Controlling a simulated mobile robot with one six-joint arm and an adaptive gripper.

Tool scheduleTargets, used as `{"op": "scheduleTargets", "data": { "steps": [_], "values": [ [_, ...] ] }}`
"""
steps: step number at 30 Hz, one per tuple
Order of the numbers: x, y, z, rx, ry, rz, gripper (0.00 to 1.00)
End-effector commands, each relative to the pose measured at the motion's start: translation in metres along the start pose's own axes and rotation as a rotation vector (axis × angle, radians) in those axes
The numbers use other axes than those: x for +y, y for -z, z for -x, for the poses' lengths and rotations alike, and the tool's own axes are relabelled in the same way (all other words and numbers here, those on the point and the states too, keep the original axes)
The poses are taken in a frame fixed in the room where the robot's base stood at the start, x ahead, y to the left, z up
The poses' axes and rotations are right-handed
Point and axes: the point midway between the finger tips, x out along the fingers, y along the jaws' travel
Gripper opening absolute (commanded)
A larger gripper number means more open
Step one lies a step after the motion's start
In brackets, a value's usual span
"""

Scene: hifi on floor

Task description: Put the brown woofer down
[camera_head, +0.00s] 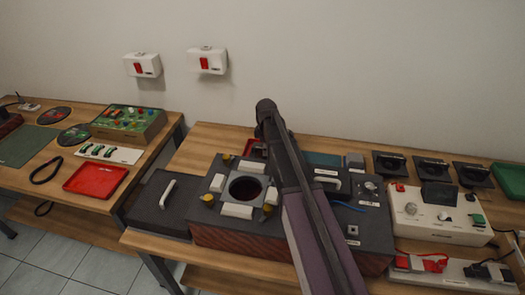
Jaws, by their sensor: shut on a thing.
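No brown woofer can be made out in the head view. My own arm rises from the bottom edge to a dark joint near the middle and covers part of the bench. My gripper and anything in it are hidden or out of the picture. A large dark unit (213,229) with a reddish-brown ribbed front lies on the wooden bench (185,158). Its top has a grey plate with a dark round opening (246,188), ringed by white blocks and yellow knobs. My arm passes just right of this opening.
A dark box with a white handle (168,194) stands left of the unit. A white control box (437,217) and several black holders (432,171) stand at the right. The left table holds a red tray (96,180) and a green mat (27,146). Clear wood shows behind the unit.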

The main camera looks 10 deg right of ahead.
Motion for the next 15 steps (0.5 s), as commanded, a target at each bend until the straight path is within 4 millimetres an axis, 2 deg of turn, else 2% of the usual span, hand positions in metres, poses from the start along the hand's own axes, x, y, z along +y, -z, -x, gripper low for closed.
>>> {"op": "scheduleTargets", "data": {
  "steps": [3,4,6,7,15],
  "values": [
    [-0.0001,0.0001,-0.0031,0.000,0.000,0.000,0.00],
    [-0.0001,0.0001,-0.0023,0.000,0.000,0.000,0.30],
    [-0.0001,0.0001,-0.0021,0.000,0.000,0.000,0.51],
    [-0.0001,0.0001,-0.0021,0.000,0.000,0.000,0.56],
    [-0.0001,0.0003,-0.0020,0.000,0.000,0.000,0.56]
  ]
}}
